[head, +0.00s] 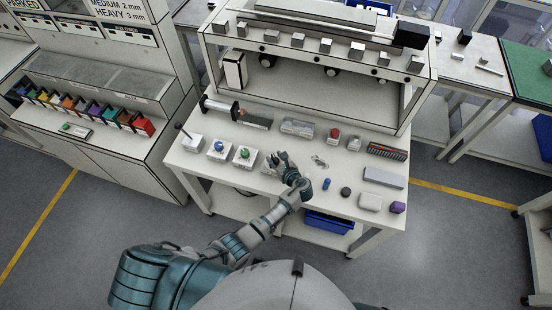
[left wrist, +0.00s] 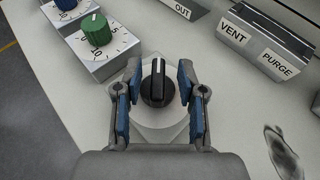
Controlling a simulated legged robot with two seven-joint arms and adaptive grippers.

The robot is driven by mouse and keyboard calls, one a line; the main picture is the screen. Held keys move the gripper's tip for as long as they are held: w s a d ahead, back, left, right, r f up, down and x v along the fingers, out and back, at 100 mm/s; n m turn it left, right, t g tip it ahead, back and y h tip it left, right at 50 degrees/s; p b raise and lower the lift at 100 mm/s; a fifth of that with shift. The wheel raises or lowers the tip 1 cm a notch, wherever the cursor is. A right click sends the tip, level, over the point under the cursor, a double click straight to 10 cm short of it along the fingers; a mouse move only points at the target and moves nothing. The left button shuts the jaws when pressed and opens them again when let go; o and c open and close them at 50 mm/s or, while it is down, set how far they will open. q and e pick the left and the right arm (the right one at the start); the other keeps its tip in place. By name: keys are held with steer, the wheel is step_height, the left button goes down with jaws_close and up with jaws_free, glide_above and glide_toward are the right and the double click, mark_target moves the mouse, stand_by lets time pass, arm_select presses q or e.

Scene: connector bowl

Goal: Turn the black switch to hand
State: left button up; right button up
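The black switch (left wrist: 158,88) is a round knob with a pale pointer line, on a light plate on the table. In the left wrist view its line points up the picture. My left gripper (left wrist: 160,84) is open, with one blue-padded finger on each side of the knob. Small gaps seem to show between the pads and the knob. In the head view my left gripper (head: 281,160) is over the front of the white table (head: 215,180) and hides the switch. Any markings on the switch plate cannot be read. My right gripper is not in view.
Left of the switch are a green dial (left wrist: 96,30) and a blue dial (head: 219,146) on numbered boxes. A VENT/PURGE block (left wrist: 262,45) lies to the right. A shelf (head: 320,50) with small blocks stands behind; several small parts lie on the table's right half.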

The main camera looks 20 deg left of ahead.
arm_select(q)
steer(key=v, duration=1.2)
